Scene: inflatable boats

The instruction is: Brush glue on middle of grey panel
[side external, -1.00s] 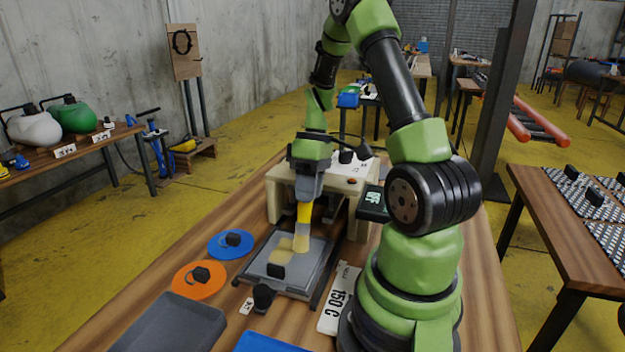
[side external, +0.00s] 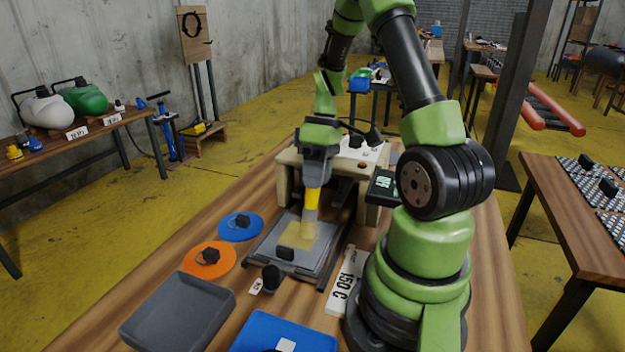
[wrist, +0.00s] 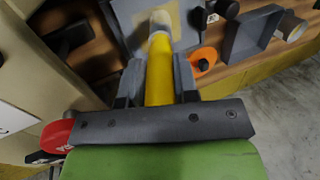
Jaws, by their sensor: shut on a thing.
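My gripper (side external: 313,183) is shut on the yellow handle of a glue brush (side external: 311,205). The brush points down, its pale bristles at the grey panel (side external: 268,252); the exact contact is hard to make out. The panel lies on a sliding tray in front of the beige press (side external: 290,178). A yellowish glue patch (side external: 297,233) covers the panel's middle, around the bristles. In the wrist view the yellow brush (wrist: 159,72) runs between the jaws toward the patch.
A blue disc (side external: 240,226) and an orange disc (side external: 207,261) lie left of the panel. A dark grey tray (side external: 178,312) and a blue tray (side external: 285,335) are at the front.

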